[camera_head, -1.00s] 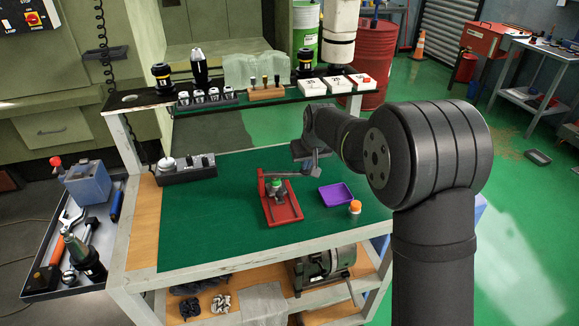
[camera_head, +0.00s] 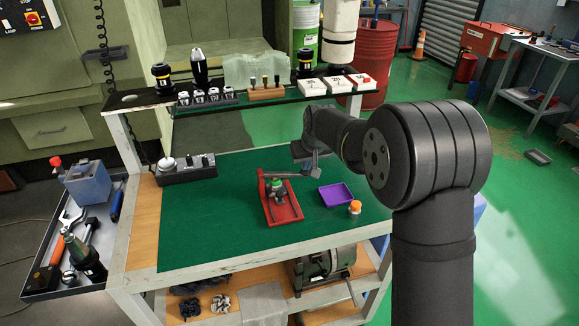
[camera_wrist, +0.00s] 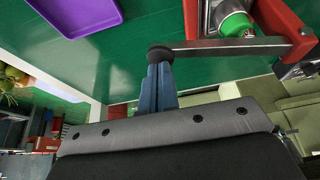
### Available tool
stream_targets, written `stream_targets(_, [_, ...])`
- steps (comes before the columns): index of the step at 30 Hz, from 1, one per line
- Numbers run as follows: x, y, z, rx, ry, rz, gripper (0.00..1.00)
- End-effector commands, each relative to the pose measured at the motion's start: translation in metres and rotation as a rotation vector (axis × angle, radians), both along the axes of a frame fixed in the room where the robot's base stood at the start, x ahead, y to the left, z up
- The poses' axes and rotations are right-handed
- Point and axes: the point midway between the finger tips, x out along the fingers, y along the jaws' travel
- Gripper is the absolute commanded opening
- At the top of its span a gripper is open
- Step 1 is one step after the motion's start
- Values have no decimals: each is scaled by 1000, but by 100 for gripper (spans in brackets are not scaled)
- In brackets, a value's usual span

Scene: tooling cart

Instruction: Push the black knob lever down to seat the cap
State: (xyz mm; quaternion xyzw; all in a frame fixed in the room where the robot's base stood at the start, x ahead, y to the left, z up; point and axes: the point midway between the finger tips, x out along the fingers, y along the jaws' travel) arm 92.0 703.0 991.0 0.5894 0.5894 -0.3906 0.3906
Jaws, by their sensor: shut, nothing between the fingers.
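The red press (camera_head: 283,208) stands on the green mat, its metal lever (camera_head: 288,175) reaching right, close to level. In the wrist view the lever (camera_wrist: 230,45) runs from the red upright to the black knob (camera_wrist: 160,53) at its free end. A green cap (camera_wrist: 237,25) sits on a part in the press, beside the lever in that view. My gripper (camera_wrist: 158,75) is shut and empty, its blue-grey fingertips right at the knob. They appear to touch it, but the knob hides the very tips. In the head view the gripper is small beside the lever's right end.
A purple tray (camera_head: 336,195) and an orange-topped bottle (camera_head: 355,208) stand right of the press. A dark block with fittings (camera_head: 186,170) is at the mat's back left. A raised shelf (camera_head: 262,100) with tooling spans the back. The mat's left and front are clear.

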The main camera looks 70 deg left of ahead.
Motion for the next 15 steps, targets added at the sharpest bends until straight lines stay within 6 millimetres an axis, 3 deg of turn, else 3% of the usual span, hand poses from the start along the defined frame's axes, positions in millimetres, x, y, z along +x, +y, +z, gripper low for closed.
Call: stream_targets(15, [0,0,41,0,0,0,0])
